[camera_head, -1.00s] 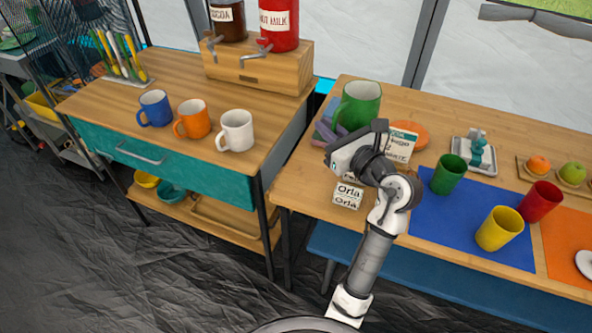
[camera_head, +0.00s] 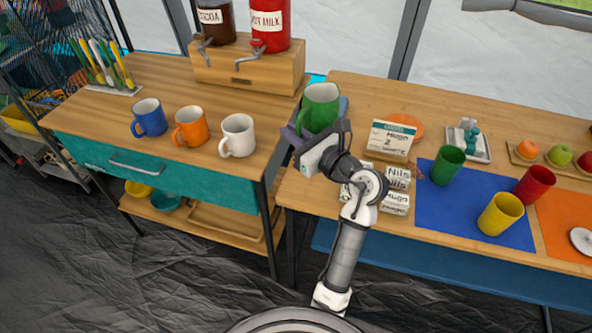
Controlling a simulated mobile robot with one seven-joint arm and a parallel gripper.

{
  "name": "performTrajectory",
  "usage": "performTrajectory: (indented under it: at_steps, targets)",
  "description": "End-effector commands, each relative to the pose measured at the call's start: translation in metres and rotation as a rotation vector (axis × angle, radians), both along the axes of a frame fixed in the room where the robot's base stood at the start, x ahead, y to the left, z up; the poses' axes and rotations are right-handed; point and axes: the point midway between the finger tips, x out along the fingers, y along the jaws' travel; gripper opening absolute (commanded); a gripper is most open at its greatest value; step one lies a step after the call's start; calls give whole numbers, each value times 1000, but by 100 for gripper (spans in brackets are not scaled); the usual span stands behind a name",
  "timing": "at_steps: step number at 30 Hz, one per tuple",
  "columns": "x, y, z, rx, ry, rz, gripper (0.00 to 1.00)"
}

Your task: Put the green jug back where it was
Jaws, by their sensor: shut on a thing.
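The green jug (camera_head: 319,104) is upright at the left end of the right-hand table (camera_head: 455,95). My gripper (camera_head: 306,137) is at the near side of the jug's lower part and is shut on it. My wrist hides the fingertips and part of the jug's base. I cannot tell whether the base touches the tabletop.
Name cards (camera_head: 390,139) stand right of my wrist, with small name blocks (camera_head: 396,190) nearer. A green cup (camera_head: 447,164) and a yellow cup (camera_head: 500,213) stand on a blue mat (camera_head: 455,222). Blue, orange and white mugs (camera_head: 237,135) stand on the left-hand table.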

Motion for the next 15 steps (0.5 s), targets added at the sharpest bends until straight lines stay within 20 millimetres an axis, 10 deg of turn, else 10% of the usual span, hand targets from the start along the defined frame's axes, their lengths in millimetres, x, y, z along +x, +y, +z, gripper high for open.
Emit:
performTrajectory:
  at_steps: [15]
  targets:
    - [0, 0, -87, -1, -2, 0, 0]
